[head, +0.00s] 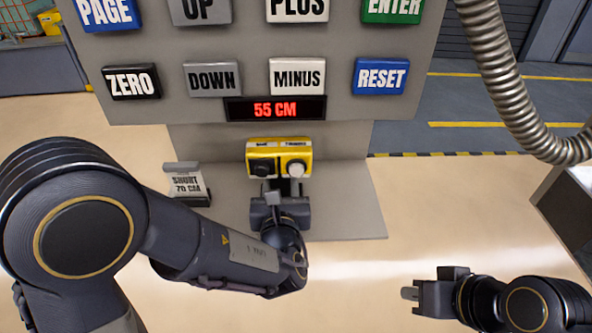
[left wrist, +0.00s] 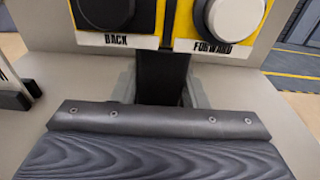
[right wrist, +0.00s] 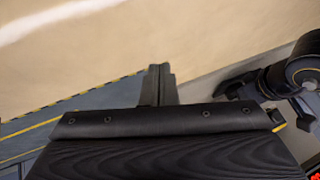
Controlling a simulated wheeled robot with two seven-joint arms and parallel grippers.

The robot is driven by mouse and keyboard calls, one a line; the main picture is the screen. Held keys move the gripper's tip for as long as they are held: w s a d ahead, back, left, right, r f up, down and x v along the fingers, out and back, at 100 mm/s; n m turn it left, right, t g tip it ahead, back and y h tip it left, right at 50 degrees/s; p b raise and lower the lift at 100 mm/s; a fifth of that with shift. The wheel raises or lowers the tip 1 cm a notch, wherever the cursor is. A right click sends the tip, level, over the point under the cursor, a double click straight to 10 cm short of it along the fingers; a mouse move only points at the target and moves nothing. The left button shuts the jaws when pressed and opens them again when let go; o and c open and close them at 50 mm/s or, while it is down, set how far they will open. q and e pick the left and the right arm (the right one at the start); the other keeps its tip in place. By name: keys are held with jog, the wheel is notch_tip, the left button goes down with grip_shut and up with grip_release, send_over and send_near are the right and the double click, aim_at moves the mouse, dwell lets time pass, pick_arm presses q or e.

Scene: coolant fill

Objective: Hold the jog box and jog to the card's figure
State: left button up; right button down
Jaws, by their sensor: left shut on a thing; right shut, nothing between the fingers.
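The yellow jog box (head: 280,156) is upright in front of the grey panel, with a black button on its left and a white one on its right. In the left wrist view the labels under them read BACK (left wrist: 116,39) and FORWARD (left wrist: 212,46). My left gripper (head: 282,188) is shut on the box's dark handle (left wrist: 162,78), below the buttons. The card (head: 186,182) stands left of the box and reads SHORT 70 CM. The red display (head: 276,109) reads 55 CM. My right gripper (head: 408,293) is shut and empty, to the lower right, away from the box.
The grey panel (head: 220,113) carries large buttons such as ZERO (head: 131,82), DOWN (head: 212,79), MINUS (head: 297,76) and RESET (head: 381,76). A ribbed metal hose (head: 505,75) hangs at the upper right. The pale floor between the box and my right gripper is clear.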

aim_at(297, 169)
jog(key=w+a+r+n+t+y, duration=0.2)
jog(key=w+a+r+n, duration=0.1)
jog(key=a+n, duration=0.6)
jog(key=w+a+r+n+t+y, duration=0.2)
jog(key=w+a+r+n, duration=0.2)
jog(key=a+n, duration=0.5)
notch_tip(297, 169, up, 2)
jog(key=n, duration=0.5)
jog(key=shift+r+y, duration=0.2)
jog(key=shift+y, duration=0.2)
jog(key=shift+w+d, duration=0.1)
jog(key=w, duration=0.8)
jog(key=shift+w, duration=0.35)
jog(key=shift+w, duration=0.4)
dwell(3.5)
